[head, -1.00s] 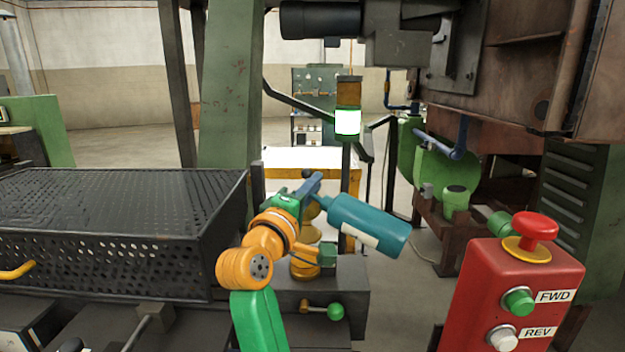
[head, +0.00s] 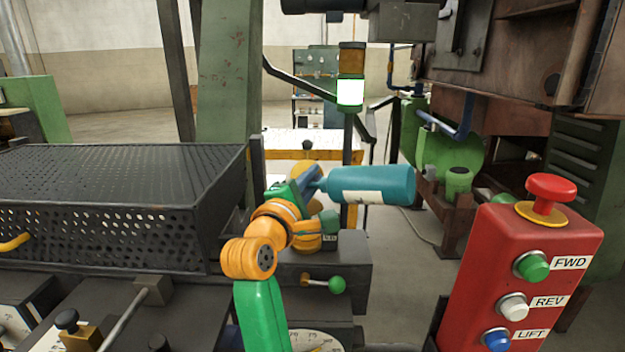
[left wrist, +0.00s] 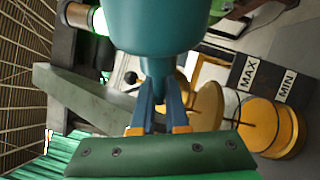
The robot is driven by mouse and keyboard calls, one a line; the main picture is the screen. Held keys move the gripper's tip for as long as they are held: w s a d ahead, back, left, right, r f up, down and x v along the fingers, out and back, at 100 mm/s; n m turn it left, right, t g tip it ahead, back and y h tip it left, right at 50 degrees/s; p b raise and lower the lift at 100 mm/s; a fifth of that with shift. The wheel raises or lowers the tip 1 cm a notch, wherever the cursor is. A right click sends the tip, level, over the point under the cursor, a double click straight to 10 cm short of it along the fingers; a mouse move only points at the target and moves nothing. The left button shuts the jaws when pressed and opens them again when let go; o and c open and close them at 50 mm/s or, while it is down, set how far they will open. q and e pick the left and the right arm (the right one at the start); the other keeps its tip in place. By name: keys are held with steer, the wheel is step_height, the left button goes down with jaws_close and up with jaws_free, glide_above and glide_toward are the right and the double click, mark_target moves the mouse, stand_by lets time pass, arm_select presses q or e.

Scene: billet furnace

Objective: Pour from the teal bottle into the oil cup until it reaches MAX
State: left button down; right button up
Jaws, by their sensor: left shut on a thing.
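My left gripper (head: 312,183) is shut on the neck of the teal bottle (head: 372,185). The bottle lies about level, its neck to the left and its base to the right, with a pale label on its side. In the left wrist view the bottle (left wrist: 157,25) fills the top middle, its neck between the fingers (left wrist: 157,112). The oil cup (left wrist: 275,130) shows at right there, with gold caps and a plate marked MAX and MIN. In the head view the cup (head: 305,172) is partly hidden behind my gripper. Its oil level and the bottle's mouth cannot be made out. My right gripper is not in view.
A dark perforated box (head: 110,205) stands at left. A red button panel (head: 520,270) marked FWD, REV and LIFT stands at right. A green-knobbed lever (head: 336,285) sits on the block below my gripper. A lit post (head: 350,92) stands behind.

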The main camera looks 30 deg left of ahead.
arm_select(q)
steer(key=shift+d+r+n+p, duration=0.15)
steer(key=shift+r+n+p, duration=0.2)
steer(key=shift+p, duration=0.3)
steer(key=shift+f+n+p, duration=0.2)
steer(key=shift+n+p, duration=0.1)
steer(key=shift+n, duration=0.05)
stand_by(5.8)
